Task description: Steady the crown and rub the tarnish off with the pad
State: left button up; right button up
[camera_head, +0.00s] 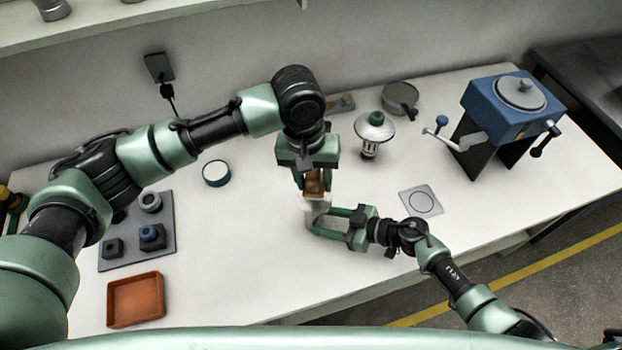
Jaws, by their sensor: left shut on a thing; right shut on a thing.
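My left gripper (312,178) points down near the middle of the table and is shut on a brown block (314,186), which looks like the pad. My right gripper (312,218) comes in from the right, just below it, and is shut on a pale, whitish piece (317,205), which looks like the crown. The brown block is right above the pale piece; I cannot tell whether they touch. The grippers hide much of both, and no tarnish can be made out.
A white tiered piece with a green top (374,128) stands to the right, near a grey round pan (399,97). A blue cranked machine (511,108) stands at the right. A square plate (421,201), green-rimmed dish (216,173), grey fixture board (165,222) and orange tray (135,299) lie around.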

aim_at(315, 204)
pick_arm(q)
jog(key=shift+d+f+y, duration=0.25)
jog(key=shift+f+y, duration=0.35)
jog(key=shift+y, duration=0.1)
jog(key=shift+a+f, duration=0.2)
jog(key=shift+f, duration=2.1)
jog(key=shift+d+f, duration=0.1)
jog(key=shift+f, duration=0.45)
jog(key=shift+w, duration=0.1)
